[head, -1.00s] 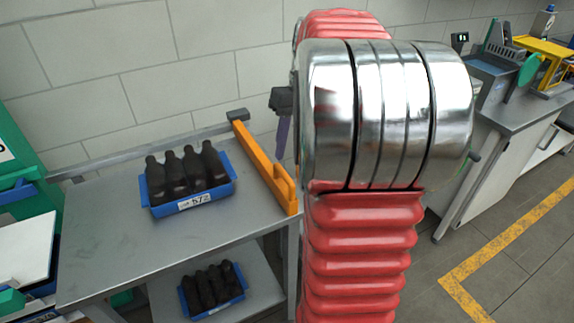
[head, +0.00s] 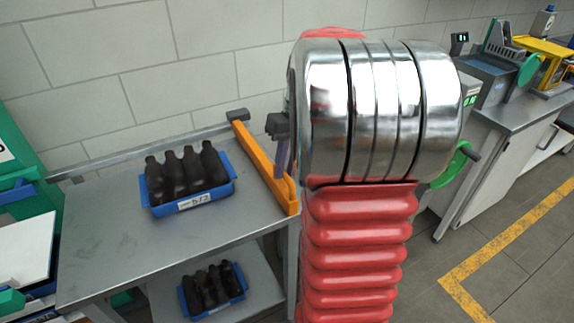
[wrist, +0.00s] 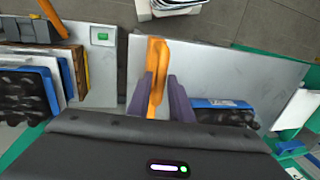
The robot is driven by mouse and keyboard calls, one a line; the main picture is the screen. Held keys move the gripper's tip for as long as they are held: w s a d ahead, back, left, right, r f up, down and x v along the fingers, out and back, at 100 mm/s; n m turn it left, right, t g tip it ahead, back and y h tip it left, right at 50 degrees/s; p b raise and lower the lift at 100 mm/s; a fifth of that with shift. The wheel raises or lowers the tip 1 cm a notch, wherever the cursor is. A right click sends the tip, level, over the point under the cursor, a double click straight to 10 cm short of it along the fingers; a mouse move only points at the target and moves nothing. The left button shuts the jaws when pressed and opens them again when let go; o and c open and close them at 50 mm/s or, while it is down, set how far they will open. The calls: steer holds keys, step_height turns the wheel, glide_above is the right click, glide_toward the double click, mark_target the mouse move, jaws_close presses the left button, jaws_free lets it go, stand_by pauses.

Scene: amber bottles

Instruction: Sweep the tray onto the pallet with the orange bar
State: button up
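A blue tray (head: 222,194) with several dark bottles stands on the grey metal table in the head view. The orange bar (head: 262,165) lies along the table's right side, to the right of the tray and apart from it. My gripper (head: 281,150) is lowered at the bar, mostly hidden behind my arm. In the wrist view the purple fingers of my gripper (wrist: 160,98) stand apart, one on each side of the orange bar (wrist: 156,62). Firm contact is not visible. The tray (wrist: 222,103) is just right of the fingers. I cannot clearly identify the pallet.
A grey rail (head: 150,145) runs along the table's back edge. A second blue tray (head: 238,294) with bottles is on the lower shelf. A pale board (head: 24,250) and green frame (head: 28,160) are at the left. The table between tray and left edge is clear.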

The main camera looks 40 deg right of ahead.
jaws_close()
